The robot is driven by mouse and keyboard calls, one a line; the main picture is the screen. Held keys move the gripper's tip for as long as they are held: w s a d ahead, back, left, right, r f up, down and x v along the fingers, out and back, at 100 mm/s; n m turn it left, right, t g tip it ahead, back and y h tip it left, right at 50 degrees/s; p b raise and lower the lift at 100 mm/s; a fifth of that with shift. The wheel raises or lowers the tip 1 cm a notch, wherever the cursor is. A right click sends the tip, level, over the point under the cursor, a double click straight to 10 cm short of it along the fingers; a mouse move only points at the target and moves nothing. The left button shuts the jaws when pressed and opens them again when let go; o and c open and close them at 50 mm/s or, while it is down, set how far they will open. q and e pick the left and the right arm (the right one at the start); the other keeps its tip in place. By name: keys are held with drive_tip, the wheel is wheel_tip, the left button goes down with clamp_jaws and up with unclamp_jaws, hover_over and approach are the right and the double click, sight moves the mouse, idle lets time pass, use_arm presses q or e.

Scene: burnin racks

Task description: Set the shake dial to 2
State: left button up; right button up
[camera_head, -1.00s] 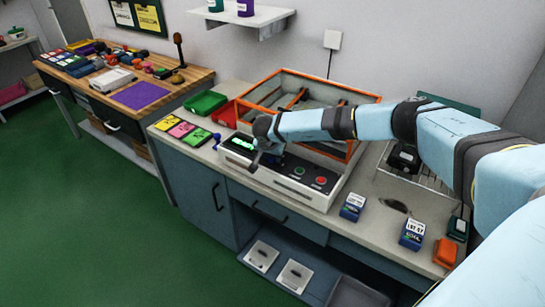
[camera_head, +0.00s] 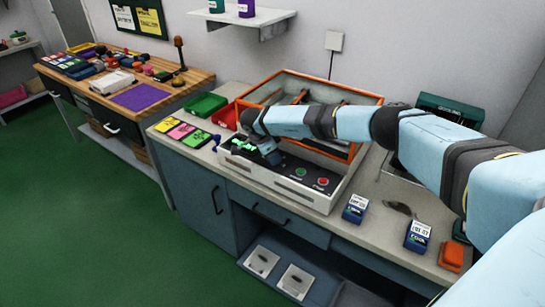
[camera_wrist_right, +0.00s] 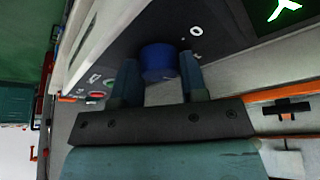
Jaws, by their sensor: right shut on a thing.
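The shaker unit is a white box (camera_head: 310,197) with a dark front panel and an orange-framed clear cover. My right gripper (camera_head: 273,158) reaches down to the panel, between the green-lit display (camera_head: 238,146) and the round buttons. In the right wrist view, a blue dial (camera_wrist_right: 158,62) stands between the two fingers of my right gripper (camera_wrist_right: 156,82), which is shut on it. The dial's pointer and setting cannot be read. My left gripper is not in view.
A green button (camera_head: 300,172) and a red button (camera_head: 323,181) sit right of the gripper. Blue-and-white boxes (camera_head: 355,209) and an orange block (camera_head: 451,255) lie on the counter's right. A green tray (camera_head: 205,106) and coloured cards (camera_head: 182,132) lie left.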

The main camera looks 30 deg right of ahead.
drive_tip(key=shift+m, duration=0.5)
drive_tip(key=shift+g, duration=0.3)
drive_tip(key=o, duration=0.9)
drive_tip(key=b+v, duration=0.1)
drive_tip(key=v, duration=1.2)
drive_tip(key=shift+a+r, duration=0.2)
drive_tip(key=shift+r, duration=0.15)
